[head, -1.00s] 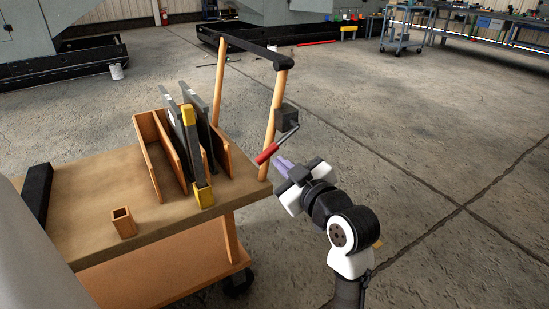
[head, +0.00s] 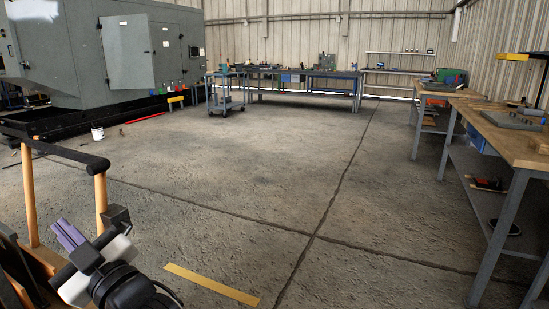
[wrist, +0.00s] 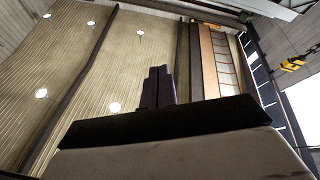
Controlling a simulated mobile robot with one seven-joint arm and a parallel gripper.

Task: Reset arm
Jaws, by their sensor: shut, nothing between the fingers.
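My gripper (head: 70,236) is at the lower left of the head view, its purple fingers together and empty. It is beside the black-topped wooden handle frame (head: 64,156) of the cart, and I cannot tell the exact gap. In the wrist view the closed fingers (wrist: 158,86) point up toward the ribbed wall and roof, with nothing between them.
A wooden workbench (head: 497,130) stands at the right. A blue-grey bench (head: 303,82) and a small trolley (head: 226,100) stand far back. A yellow strip (head: 212,284) lies on the floor. The middle floor is clear.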

